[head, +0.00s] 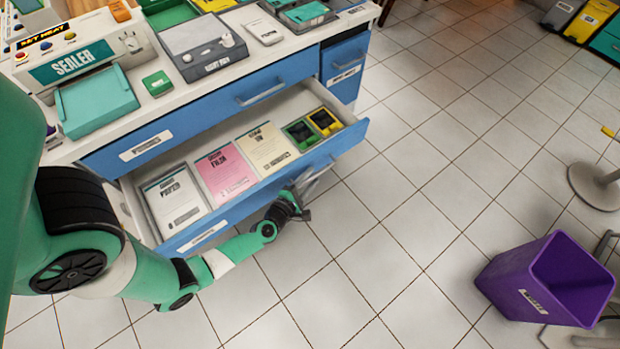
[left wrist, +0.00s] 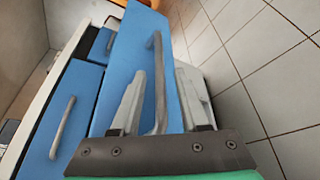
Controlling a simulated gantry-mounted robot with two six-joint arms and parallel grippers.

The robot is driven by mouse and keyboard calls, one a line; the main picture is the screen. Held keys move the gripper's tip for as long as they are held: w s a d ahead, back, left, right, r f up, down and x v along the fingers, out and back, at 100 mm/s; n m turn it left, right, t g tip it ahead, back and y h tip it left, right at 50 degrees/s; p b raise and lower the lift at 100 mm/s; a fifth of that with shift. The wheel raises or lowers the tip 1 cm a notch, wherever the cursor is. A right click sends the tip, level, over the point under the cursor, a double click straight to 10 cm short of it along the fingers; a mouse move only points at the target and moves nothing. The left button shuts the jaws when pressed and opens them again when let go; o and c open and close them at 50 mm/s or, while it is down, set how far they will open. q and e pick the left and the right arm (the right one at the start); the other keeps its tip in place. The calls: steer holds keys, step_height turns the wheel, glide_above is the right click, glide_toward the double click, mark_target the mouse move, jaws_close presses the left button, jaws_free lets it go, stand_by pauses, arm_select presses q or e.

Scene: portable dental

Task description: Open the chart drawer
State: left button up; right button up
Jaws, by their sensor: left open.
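The chart drawer (head: 255,192), blue-fronted and below another blue drawer, stands pulled out of the cabinet. Inside lie a white, a pink and a cream chart sheet, and a green and a yellow item. My left gripper (head: 300,200) is at the right part of the drawer front, by its handle (head: 318,178). In the left wrist view, the grey bar handle (left wrist: 158,55) stands between my two open fingers, with a gap on the right side. The drawer's blue front (left wrist: 125,60) shows behind it. My right gripper is not in view.
The closed upper drawer (head: 205,110) has its own handle. On the white countertop stand a sealer (head: 85,60), a small green box (head: 157,84) and a grey box (head: 205,50). A purple bin (head: 540,285) stands on the tiled floor at right. The floor before the drawer is clear.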

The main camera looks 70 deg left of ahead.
arm_select(q)
steer(key=p+v, duration=0.4)
steer(key=v, duration=0.7)
steer(key=shift+s+d, duration=0.2)
steer(key=shift+s, duration=0.1)
